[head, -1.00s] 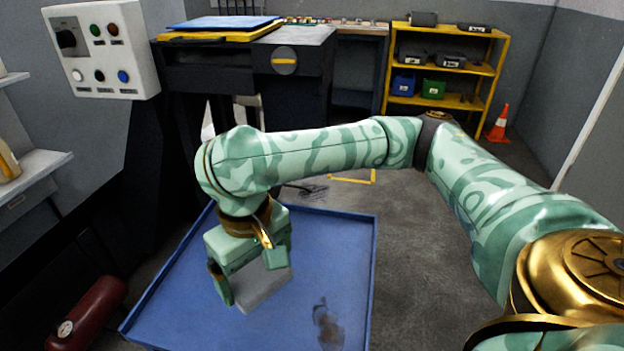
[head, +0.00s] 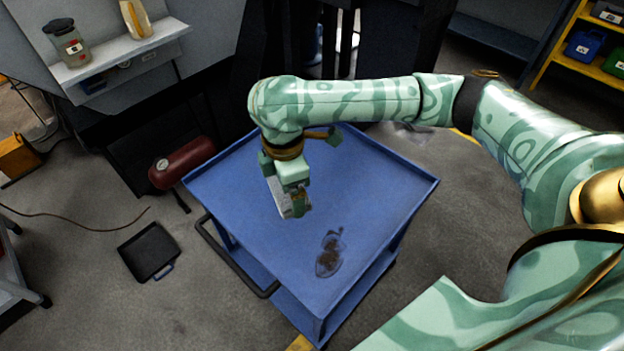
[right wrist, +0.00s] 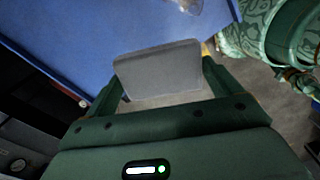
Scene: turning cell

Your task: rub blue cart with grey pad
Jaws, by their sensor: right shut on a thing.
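The blue cart (head: 385,200) stands in the middle of the head view, with a rimmed top and a lower shelf. A dark brown smudge (head: 331,252) marks its top; part of a mark also shows at the upper edge of the right wrist view (right wrist: 188,5). My right gripper (head: 291,200) hangs over the cart top, up and left of the smudge. It is shut on the grey pad (right wrist: 160,73), which shows as a flat grey block between the fingers. Whether the pad touches the cart top I cannot tell. My left gripper is out of view.
A red cylinder with a gauge (head: 182,163) lies left of the cart. A black tray (head: 149,252) lies on the floor near the cart's black handle (head: 235,258). A wall shelf (head: 120,52) holds bottles. A yellow rack (head: 570,45) stands at upper right.

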